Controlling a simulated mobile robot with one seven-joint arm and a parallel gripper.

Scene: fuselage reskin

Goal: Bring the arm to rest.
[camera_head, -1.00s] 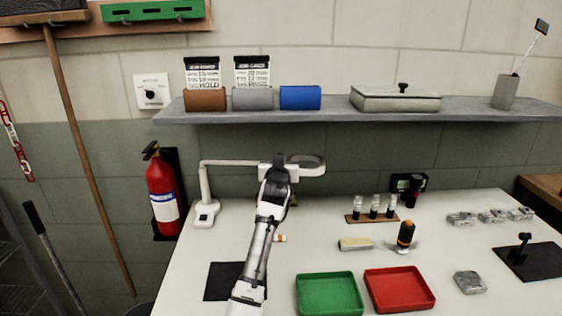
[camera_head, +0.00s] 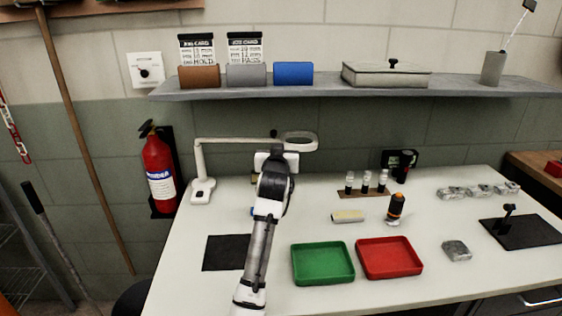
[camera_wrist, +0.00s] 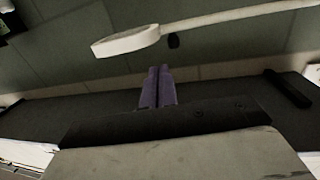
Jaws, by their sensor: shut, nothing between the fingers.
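My arm (camera_head: 260,245) reaches up from the bottom of the head view over the white bench, with its dark wrist in front of the magnifier lamp's arm. My gripper's fingers (camera_wrist: 158,74) show in the wrist view as two purple-grey tips pressed together, with nothing between them. In the head view the wrist hides the fingertips. The magnifier lamp (camera_head: 199,165) stands at the back left of the bench. Its pale ring (camera_wrist: 125,42) is above and left of the fingertips in the wrist view, apart from them.
A green tray (camera_head: 323,281) and a red tray (camera_head: 389,274) lie right of my arm, a black mat (camera_head: 225,253) left. An orange-and-black tool (camera_head: 396,208) and a vial rack (camera_head: 362,195) stand farther right. A grey shelf (camera_head: 330,89) overhangs the back. A fire extinguisher (camera_head: 158,172) hangs left.

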